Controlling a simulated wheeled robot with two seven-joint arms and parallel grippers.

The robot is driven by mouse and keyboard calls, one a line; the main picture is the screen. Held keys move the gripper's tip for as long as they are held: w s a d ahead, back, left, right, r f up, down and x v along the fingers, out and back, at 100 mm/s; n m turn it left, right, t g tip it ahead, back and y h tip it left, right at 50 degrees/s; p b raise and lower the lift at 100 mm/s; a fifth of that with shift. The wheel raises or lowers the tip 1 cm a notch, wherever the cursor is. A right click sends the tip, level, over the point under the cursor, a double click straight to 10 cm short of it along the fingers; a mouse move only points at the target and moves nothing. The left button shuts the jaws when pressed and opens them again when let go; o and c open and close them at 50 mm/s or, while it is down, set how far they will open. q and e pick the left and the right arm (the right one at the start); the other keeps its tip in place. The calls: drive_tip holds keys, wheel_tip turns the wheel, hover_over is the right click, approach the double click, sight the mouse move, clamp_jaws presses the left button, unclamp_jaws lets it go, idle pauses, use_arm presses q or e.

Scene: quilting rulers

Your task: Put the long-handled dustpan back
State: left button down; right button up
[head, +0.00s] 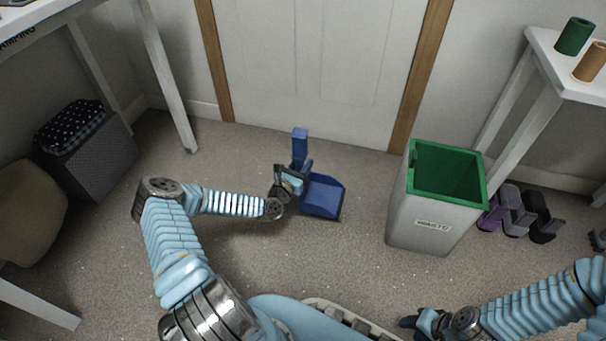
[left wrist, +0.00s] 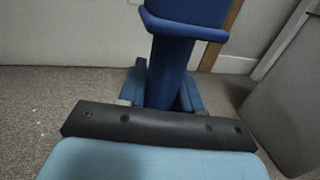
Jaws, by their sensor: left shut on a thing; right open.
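The blue long-handled dustpan (head: 322,196) is in front of the white door in the head view, its handle end (head: 300,141) pointing up toward the camera. My left gripper (head: 291,183) is shut on the dustpan's handle. I cannot tell whether the pan touches the floor. My right gripper (head: 412,322) is open and empty at the bottom of the head view, low on the right.
A grey waste bin (head: 425,213) with a green rim stands right of the dustpan. Purple and dark objects (head: 517,212) lie on the floor beyond it, by a white table (head: 550,80). A dark grey box (head: 97,160) stands at left. Carpet between is clear.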

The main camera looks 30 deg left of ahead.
use_arm(q)
drive_tip(key=shift+w+a+f, duration=0.2)
drive_tip(key=shift+w+f, duration=0.3)
drive_tip(key=shift+f, duration=0.1)
drive_tip(key=f, duration=0.1)
drive_tip(key=f+b, duration=0.2)
drive_tip(key=f, duration=0.1)
drive_tip(key=shift+w+a, duration=0.25)
drive_tip(key=shift+w, duration=0.15)
drive_tip(key=c, duration=0.8)
unclamp_jaws()
